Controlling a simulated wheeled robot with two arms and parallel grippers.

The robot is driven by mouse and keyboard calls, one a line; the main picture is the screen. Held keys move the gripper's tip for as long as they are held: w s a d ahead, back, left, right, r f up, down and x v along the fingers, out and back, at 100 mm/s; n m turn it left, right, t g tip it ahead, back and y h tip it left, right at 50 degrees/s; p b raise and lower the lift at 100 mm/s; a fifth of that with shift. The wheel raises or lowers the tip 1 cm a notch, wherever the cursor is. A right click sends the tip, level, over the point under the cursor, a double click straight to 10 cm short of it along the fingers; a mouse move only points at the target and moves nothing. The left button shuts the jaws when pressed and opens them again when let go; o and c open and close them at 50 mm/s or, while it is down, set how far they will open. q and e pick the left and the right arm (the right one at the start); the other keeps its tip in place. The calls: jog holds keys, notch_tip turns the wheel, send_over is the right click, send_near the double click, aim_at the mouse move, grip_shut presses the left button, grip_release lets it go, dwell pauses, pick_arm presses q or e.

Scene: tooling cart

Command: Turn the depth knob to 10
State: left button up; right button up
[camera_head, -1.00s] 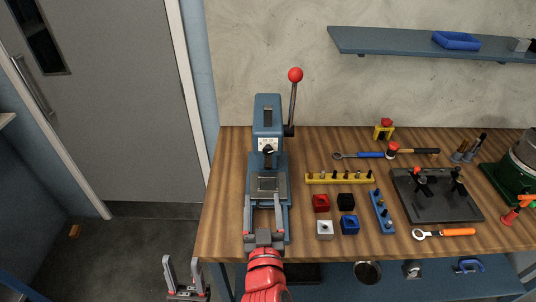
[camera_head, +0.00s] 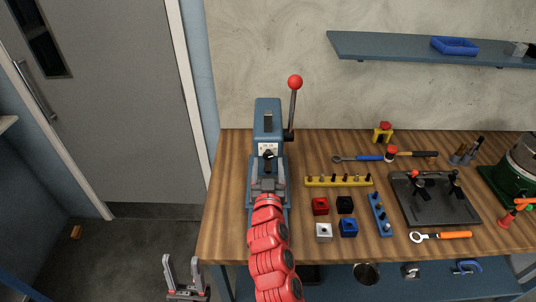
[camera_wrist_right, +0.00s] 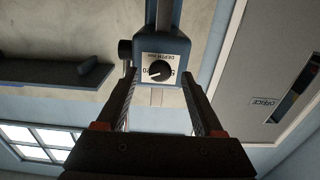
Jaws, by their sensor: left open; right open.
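The blue press (camera_head: 267,112) stands upright on the wooden bench. The black depth knob (camera_head: 268,154) sits on a white dial plate on its front. In the right wrist view the knob (camera_wrist_right: 159,69) appears upside down, with the "DEPTH MM" plate (camera_wrist_right: 174,58) around it. My right gripper (camera_head: 267,162) is open in front of the press. In the wrist view its fingers (camera_wrist_right: 159,85) lie left and right of the knob; contact cannot be told. The knob's exact setting is too small to read. My left gripper (camera_head: 183,272) is open and empty, low beside the bench.
A lever with a red ball (camera_head: 295,82) rises at the press's right. A yellow peg rack (camera_head: 338,181), coloured blocks (camera_head: 348,227) and a blue peg rack (camera_head: 380,214) lie to the right. A blue shelf (camera_head: 390,43) hangs on the wall. The floor at left is mostly clear.

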aim_at(268, 154)
jog(key=shift+w, duration=1.2)
grip_shut()
